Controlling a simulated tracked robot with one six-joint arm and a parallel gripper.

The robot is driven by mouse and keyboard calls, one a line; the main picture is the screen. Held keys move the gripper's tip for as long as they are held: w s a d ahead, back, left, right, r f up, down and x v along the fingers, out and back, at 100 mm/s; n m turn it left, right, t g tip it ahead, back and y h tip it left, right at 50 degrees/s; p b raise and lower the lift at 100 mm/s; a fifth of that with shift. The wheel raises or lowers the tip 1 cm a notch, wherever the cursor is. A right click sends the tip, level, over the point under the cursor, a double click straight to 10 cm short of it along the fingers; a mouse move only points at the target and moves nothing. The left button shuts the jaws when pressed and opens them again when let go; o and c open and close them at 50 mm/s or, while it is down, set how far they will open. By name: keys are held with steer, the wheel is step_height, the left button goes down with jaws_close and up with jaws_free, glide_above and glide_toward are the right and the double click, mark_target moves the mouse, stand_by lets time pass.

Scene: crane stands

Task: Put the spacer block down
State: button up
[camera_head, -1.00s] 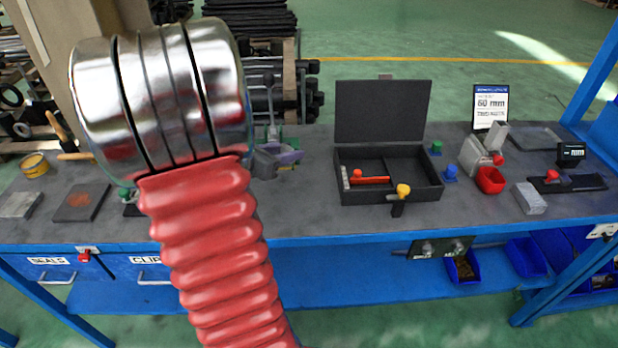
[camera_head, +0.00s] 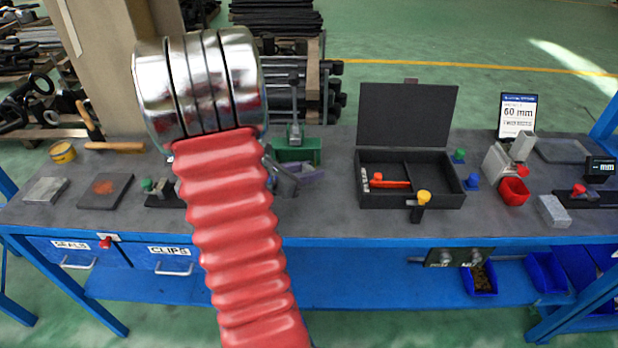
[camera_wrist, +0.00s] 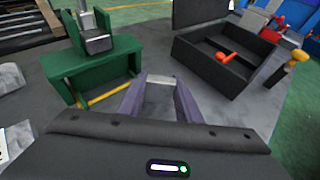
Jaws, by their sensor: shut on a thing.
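My gripper (camera_wrist: 160,98) has purple fingers and is shut on a grey block, the spacer block (camera_wrist: 159,100), in the wrist view. Its light end face shows between the fingertips. The block is above the dark bench top; whether it touches the bench I cannot tell. In the head view my gripper (camera_head: 286,176) is partly hidden behind my red arm, in front of a green fixture (camera_head: 297,150). The green fixture (camera_wrist: 90,68) stands left of the fingers in the wrist view, with a yellow rod (camera_wrist: 108,94) low at its front.
An open black case (camera_head: 410,207) with a red-handled tool (camera_head: 390,183) stands right of my gripper. A 60 mm sign (camera_head: 517,116), a grey vise-like device (camera_head: 497,163), a red cup (camera_head: 514,191) and a grey block (camera_head: 553,211) are farther right.

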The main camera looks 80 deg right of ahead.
steer(key=shift+f, duration=1.4)
steer(key=shift+f, duration=0.1)
steer(key=o, duration=1.1)
steer(key=v, duration=1.2)
